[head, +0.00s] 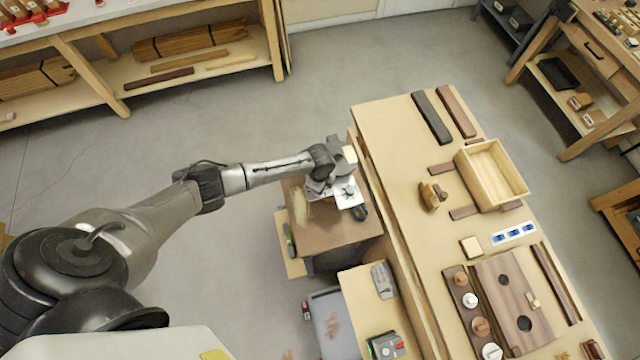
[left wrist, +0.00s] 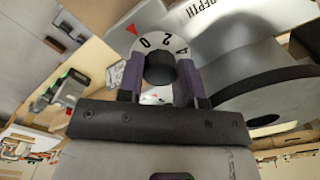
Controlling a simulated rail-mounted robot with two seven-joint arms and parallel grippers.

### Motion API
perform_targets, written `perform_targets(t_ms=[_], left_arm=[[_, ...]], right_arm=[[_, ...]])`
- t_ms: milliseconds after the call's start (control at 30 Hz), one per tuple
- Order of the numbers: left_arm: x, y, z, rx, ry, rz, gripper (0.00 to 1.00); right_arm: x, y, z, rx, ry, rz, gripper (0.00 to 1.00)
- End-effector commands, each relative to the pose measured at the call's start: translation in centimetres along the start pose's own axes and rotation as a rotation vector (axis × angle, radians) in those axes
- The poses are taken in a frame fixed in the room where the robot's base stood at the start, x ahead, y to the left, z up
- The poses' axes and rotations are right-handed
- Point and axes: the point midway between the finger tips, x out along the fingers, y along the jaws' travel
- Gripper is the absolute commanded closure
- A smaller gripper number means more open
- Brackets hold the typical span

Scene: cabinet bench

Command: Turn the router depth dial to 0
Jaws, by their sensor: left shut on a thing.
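The router depth dial is a white disc with black numbers (left wrist: 166,36) around a dark round knob (left wrist: 161,70) in the left wrist view. The 0, 2 and 4 show along its upper edge. My left gripper (left wrist: 160,82) is shut on the knob, one purple-grey finger on each side. In the head view the router (head: 345,191) stands on a small brown-topped bench, and my left wrist hides part of it. My right gripper is not in view.
The router's small bench (head: 335,236) stands beside the long light wood bench (head: 385,120), which holds a wooden tray (head: 520,182), a board with holes (head: 505,290) and several knobs. A shelf (head: 190,75) stands at the back left. Grey floor is clear between them.

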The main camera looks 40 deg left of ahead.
Motion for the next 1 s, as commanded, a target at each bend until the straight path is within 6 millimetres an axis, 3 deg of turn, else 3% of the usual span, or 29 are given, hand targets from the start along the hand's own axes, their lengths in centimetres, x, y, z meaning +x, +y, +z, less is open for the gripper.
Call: perform_targets(t_ms=[233,267,533,1000], left_arm=[[0.03,0.02,0.01,0.002,-0.001,0.000,0.90],[0.03,0.02,0.01,0.002,-0.001,0.000,0.66],[0.02,0.01,0.01,0.000,-0.001,0.000,0.41],[-0.45,-0.06,0.02,-0.001,0.000,-0.002,0.41]], right_arm=[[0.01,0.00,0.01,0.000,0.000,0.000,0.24],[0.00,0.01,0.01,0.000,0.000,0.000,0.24],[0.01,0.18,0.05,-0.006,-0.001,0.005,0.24],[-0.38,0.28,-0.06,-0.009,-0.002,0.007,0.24]])
